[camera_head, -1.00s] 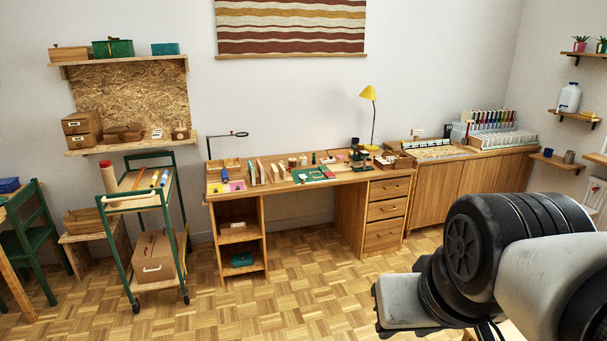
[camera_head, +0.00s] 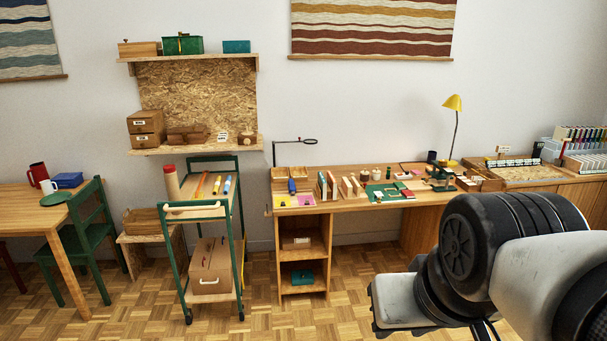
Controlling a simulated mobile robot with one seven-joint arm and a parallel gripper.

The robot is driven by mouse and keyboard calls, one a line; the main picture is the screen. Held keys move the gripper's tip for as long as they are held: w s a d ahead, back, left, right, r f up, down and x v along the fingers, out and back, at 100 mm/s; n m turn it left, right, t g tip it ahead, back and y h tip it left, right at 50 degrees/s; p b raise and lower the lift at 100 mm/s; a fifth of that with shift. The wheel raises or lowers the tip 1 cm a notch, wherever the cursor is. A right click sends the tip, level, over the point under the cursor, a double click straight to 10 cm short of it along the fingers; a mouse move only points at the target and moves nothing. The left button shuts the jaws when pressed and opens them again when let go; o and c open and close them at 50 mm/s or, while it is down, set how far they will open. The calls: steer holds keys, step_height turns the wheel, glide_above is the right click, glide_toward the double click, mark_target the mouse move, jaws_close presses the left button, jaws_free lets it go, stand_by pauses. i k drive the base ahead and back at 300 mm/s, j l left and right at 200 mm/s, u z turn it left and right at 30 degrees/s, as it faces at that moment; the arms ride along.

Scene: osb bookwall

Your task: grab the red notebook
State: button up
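No object is clearly a red notebook from this distance. A small flat red item (camera_head: 407,193) lies on the desk (camera_head: 345,207), at the right end of a green mat (camera_head: 378,196). It is too small to tell whether it is a notebook. Several thin upright books or boards (camera_head: 326,186) stand on the left part of the desk, some with reddish or orange edges. Part of my own arm fills the lower right of the view and hides the desk's lower right. My gripper is not in view.
A green trolley (camera_head: 187,250) with a box stands left of the desk. Further left are a green chair (camera_head: 88,236) and a wooden table (camera_head: 18,222) with a red mug (camera_head: 38,174). The parquet floor (camera_head: 262,318) in front is clear. A yellow lamp (camera_head: 453,103) stands on the desk.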

mark_target(407, 193)
steer(key=i+j, duration=0.1)
steer(key=i, duration=0.4)
steer(key=i+j, duration=0.1)
steer(key=i, duration=0.4)
steer(key=i+j, duration=0.1)
steer(key=i, duration=0.4)
steer(key=i+l+z, duration=0.15)
steer(key=i+z, duration=0.65)
steer(key=i+j+z, duration=0.1)
steer(key=i+z, duration=0.35)
steer(key=i+l, duration=0.15)
steer(key=i, duration=0.25)
steer(key=i+l, duration=0.2)
steer(key=i, duration=0.25)
steer(key=i+l, duration=0.15)
steer(key=i, duration=0.25)
steer(key=i+l+u, duration=0.4)
steer(key=i+l, duration=0.2)
steer(key=i, duration=0.05)
